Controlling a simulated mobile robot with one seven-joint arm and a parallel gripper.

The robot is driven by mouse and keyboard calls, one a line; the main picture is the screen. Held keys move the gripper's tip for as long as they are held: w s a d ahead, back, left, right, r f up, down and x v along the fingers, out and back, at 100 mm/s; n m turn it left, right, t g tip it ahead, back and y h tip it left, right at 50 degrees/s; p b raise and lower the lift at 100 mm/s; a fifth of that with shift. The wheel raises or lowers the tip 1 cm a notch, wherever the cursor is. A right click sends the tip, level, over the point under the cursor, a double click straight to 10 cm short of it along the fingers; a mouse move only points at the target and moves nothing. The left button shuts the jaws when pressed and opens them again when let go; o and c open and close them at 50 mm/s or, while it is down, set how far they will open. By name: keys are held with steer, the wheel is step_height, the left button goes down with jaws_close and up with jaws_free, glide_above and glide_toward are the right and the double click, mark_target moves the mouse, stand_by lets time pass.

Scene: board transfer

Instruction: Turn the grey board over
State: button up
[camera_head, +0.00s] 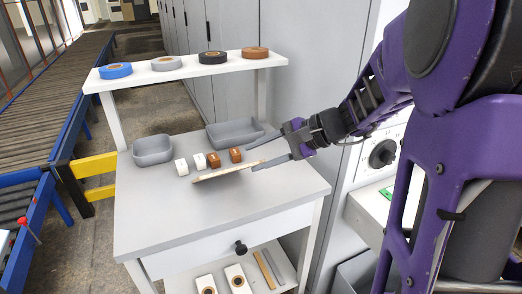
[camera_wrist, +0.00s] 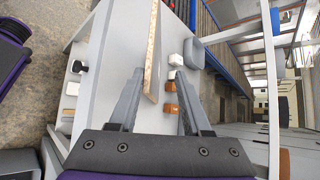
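A thin board (camera_head: 227,172) shows almost edge-on above the white worktop, with a pale tan edge. In the wrist view the board (camera_wrist: 151,60) is a narrow speckled tan strip, with a grey side on its right. Its broad faces are mostly hidden, and I cannot tell whether it touches the worktop. My gripper (camera_head: 255,152) reaches in from the right. In the wrist view its fingers (camera_wrist: 160,72) are wide apart, with the board's near end between them. The board is nearer the left finger, and I cannot tell whether they touch.
The white worktop (camera_head: 150,217) has free room in front. Two white blocks (camera_head: 190,164) and two brown blocks (camera_head: 224,158) stand just behind the board. Grey bins (camera_head: 153,150) (camera_head: 235,133) stand farther back. A raised shelf (camera_head: 185,69) holds several tape rolls.

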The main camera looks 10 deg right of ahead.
steer(key=shift+s+d+r+g+h+p, duration=0.1)
steer(key=shift+r+g+h+p, duration=0.15)
steer(key=shift+h+p, duration=0.9)
steer(key=shift+w+d+r+g+h+p, duration=0.1)
steer(key=shift+g+h+p, duration=0.2)
steer(key=shift+p, duration=1.65)
steer(key=shift+s+r+g+h+p, duration=0.1)
steer(key=shift+r+g+h+p, duration=0.4)
steer(key=shift+p, duration=1.05)
steer(key=shift+f+h, duration=0.4)
steer(key=shift+h, duration=0.25)
steer(key=shift+d, duration=0.1)
steer(key=shift+s+d+r, duration=0.2)
steer(key=shift+d, duration=0.25)
steer(key=shift+s+d+r, duration=0.15)
steer(key=shift+s+d, duration=0.05)
steer(key=shift+d, duration=0.3)
steer(key=shift+s+d+r, duration=0.2)
steer(key=shift+d, duration=0.25)
steer(key=o, duration=0.6)
steer(key=shift+c, duration=0.2)
